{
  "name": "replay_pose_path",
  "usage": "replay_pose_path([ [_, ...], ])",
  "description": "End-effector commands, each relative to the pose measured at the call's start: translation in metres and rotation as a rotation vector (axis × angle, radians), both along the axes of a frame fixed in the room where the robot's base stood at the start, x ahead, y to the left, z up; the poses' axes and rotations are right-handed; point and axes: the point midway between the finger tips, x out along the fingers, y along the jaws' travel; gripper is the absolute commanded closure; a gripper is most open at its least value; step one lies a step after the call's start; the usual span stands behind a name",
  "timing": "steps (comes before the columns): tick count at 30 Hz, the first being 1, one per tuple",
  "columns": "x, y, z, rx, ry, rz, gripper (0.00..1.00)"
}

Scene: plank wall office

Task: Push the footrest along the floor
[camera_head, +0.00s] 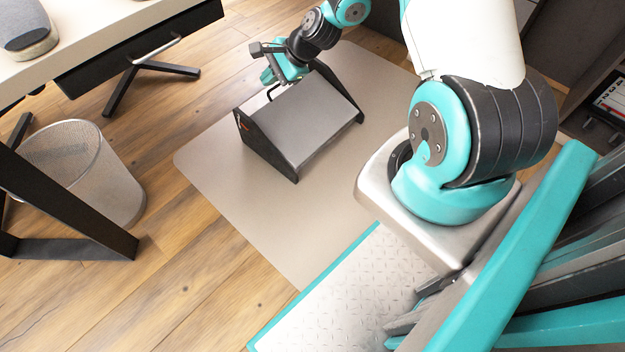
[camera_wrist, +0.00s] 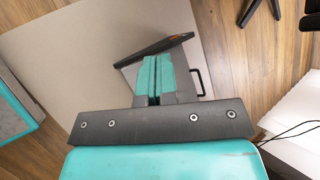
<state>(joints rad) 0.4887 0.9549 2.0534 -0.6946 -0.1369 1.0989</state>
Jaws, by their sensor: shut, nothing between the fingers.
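The footrest (camera_head: 305,120) stands on the floor mat in the head view, with a grey sloping top and black side panels. A thin black handle-like bar shows at its upper left edge. My gripper (camera_head: 268,76) is at the footrest's far upper left side, close to that bar. In the wrist view my gripper (camera_wrist: 155,60) has its two teal fingers shut together, with nothing seen between them. A dark panel of the footrest (camera_wrist: 174,42) lies beyond the fingertips, and the bar shows to their right. I cannot tell whether the fingers touch the footrest.
The beige mat (camera_head: 225,155) lies flat on the wooden floor around the footrest. A wire-mesh bin (camera_head: 95,175) and a desk (camera_head: 110,35) with black legs stand at the left. The mat is clear in front of the footrest.

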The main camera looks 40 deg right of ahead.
Motion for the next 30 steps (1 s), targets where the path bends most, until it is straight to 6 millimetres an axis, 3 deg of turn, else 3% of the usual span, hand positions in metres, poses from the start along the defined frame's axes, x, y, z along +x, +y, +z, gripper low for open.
replay_pose_path([
  [1, -0.005, -0.026, -0.081, 0.064, 0.043, -0.151, 1.00],
  [3, -0.013, -0.056, -0.152, 0.153, 0.080, -0.361, 1.00],
  [6, -0.034, -0.092, -0.247, 0.279, 0.123, -0.647, 1.00],
  [9, -0.061, -0.116, -0.326, 0.393, 0.153, -0.896, 1.00],
  [12, -0.086, -0.129, -0.383, 0.482, 0.169, -1.087, 1.00],
  [15, -0.103, -0.135, -0.417, 0.543, 0.176, -1.212, 1.00],
  [20, -0.111, -0.137, -0.438, 0.580, 0.178, -1.289, 1.00],
  [30, -0.069, -0.136, -0.484, 0.579, 0.176, -1.285, 1.00],
])
